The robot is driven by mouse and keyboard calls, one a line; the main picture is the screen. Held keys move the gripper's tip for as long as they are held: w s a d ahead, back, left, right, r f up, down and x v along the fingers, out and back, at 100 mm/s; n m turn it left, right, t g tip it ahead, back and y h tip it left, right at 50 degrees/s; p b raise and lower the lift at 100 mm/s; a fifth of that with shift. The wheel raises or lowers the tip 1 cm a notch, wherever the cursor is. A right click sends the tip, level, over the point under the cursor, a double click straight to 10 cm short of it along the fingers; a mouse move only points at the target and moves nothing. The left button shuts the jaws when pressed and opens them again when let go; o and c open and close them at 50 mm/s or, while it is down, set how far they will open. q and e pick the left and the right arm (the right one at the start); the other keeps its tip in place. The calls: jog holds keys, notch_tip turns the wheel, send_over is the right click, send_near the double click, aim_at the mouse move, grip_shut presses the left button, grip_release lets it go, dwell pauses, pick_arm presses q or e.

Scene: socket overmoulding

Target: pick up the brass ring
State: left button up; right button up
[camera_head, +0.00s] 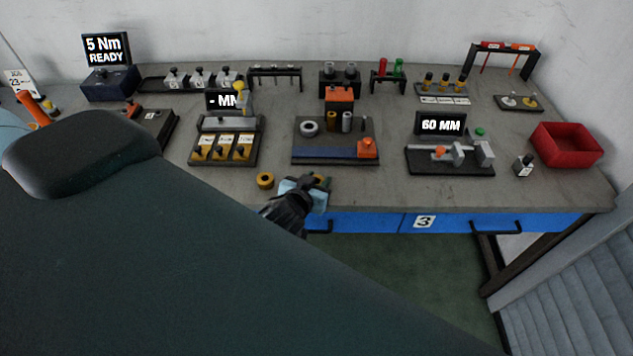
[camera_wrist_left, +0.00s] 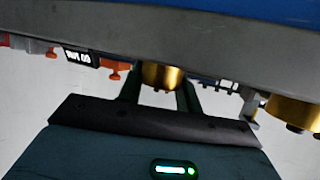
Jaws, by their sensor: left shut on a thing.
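My left gripper (camera_head: 321,182) is at the front edge of the table and shut on a brass round piece, which I take as the brass ring (camera_wrist_left: 162,76). In the left wrist view the brass piece sits between the two fingers of my left gripper (camera_wrist_left: 162,84). In the head view the fingers and wrist hide most of it. A second brass round piece (camera_head: 265,180) with a dark centre stands on the table, left of the gripper, and shows at the right of the wrist view (camera_wrist_left: 291,111). My right gripper is not in view.
Behind the gripper is a fixture board (camera_head: 305,160) with a grey ring, upright cylinders and an orange block. A board with yellow-labelled parts (camera_head: 223,163) stands to the left. The 60 MM gauge (camera_head: 450,170) and red bin (camera_head: 567,144) are to the right. Blue drawers (camera_head: 375,222) are below the edge.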

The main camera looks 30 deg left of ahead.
pick_arm(q)
jog(key=shift+r, duration=0.15)
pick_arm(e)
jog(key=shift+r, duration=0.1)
